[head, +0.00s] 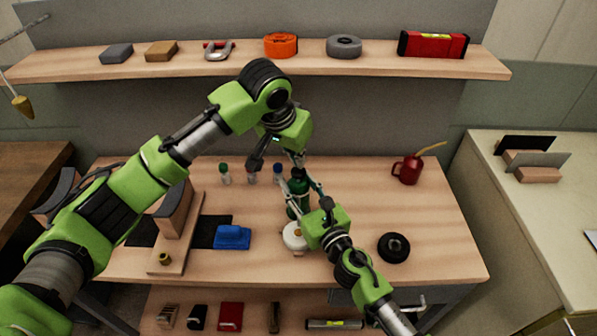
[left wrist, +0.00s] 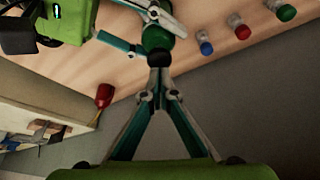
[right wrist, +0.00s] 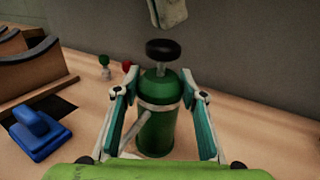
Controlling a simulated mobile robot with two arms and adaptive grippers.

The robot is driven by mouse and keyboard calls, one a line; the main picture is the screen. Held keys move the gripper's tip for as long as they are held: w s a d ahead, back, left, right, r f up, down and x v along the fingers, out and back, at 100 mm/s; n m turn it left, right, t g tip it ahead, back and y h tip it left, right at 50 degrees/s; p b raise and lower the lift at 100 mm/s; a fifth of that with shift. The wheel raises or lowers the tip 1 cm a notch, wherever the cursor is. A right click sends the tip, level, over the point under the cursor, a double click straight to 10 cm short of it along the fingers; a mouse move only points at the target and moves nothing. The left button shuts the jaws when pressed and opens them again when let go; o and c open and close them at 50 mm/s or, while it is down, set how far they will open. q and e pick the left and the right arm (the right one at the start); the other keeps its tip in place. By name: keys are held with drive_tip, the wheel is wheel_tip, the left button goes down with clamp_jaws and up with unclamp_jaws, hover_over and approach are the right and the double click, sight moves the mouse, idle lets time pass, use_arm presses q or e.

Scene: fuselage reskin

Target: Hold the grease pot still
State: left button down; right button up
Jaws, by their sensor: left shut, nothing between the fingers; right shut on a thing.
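The grease pot is a green cylinder (head: 297,204) with a pale band and a black knob on a short stem. It stands upright on the bench. My right gripper (head: 300,190) has its fingers on both sides of the pot; in the right wrist view they flank the green body (right wrist: 158,128). My left gripper (head: 297,160) is shut and empty, just above the pot. In the left wrist view its fingertips (left wrist: 158,72) meet close to the black knob (left wrist: 160,57); I cannot tell whether they touch it.
Small capped bottles (head: 225,174) stand behind the pot. A blue block-like tool (head: 232,237) lies left, a white round item (head: 293,236) in front, a black ring (head: 394,247) and red oil can (head: 408,169) right.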

use_arm(q)
drive_tip(key=shift+f, duration=1.1)
drive_tip(key=shift+r, duration=1.25)
drive_tip(key=shift+r, duration=0.1)
drive_tip(key=shift+r, duration=2.45)
use_arm(e)
drive_tip(key=o, duration=1.7)
drive_tip(key=shift+c, duration=0.2)
